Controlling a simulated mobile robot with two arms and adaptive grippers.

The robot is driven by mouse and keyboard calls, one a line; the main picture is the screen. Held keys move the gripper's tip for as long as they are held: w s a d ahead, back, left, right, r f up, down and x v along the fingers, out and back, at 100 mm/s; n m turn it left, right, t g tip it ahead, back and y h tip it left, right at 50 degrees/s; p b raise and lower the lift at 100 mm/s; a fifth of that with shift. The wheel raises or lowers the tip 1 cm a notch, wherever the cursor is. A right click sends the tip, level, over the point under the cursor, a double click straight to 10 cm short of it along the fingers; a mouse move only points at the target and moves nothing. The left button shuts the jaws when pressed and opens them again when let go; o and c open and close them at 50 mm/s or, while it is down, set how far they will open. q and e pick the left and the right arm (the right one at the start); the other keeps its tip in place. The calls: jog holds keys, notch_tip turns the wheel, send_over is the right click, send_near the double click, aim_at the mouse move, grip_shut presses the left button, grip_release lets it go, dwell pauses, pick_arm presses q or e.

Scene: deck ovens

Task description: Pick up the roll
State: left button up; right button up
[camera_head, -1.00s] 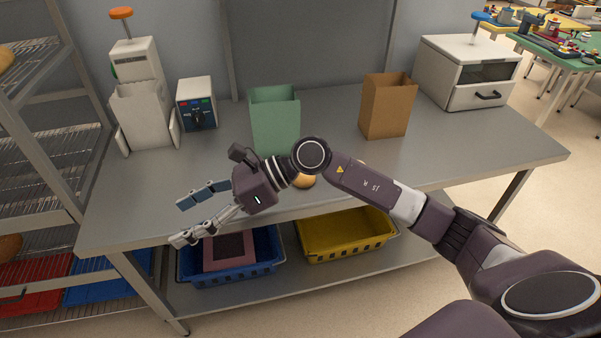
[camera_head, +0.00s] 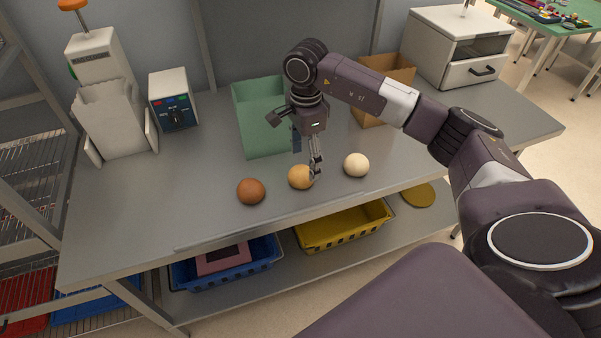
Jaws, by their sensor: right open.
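Three round rolls sit in a row on the grey metal table: a dark brown roll (camera_head: 251,191) at left, a golden roll (camera_head: 299,177) in the middle and a pale cream roll (camera_head: 356,165) at right. My right gripper (camera_head: 306,163) points down with open jaws at the golden roll. Its grey finger overlaps the golden roll's right edge in the picture; its blue finger is behind, partly hidden. I cannot tell if it touches the roll. My left gripper is out of view.
A green open box (camera_head: 262,130) stands behind the rolls, and a brown open box (camera_head: 398,71) stands behind my right arm. A white dispenser (camera_head: 110,115) and a control box (camera_head: 173,100) stand at left. The table (camera_head: 150,215) is clear at front left.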

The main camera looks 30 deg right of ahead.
aim_at(305, 169)
notch_tip(305, 169, down, 2)
jog(key=shift+f+p, duration=0.1)
jog(key=shift+p, duration=0.55)
notch_tip(305, 169, down, 2)
jog(key=shift+f, duration=0.25)
jog(key=c, duration=1.2)
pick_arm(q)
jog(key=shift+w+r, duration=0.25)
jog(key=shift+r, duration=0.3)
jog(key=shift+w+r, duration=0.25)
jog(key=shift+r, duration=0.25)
pick_arm(e)
jog(key=shift+o, duration=0.2)
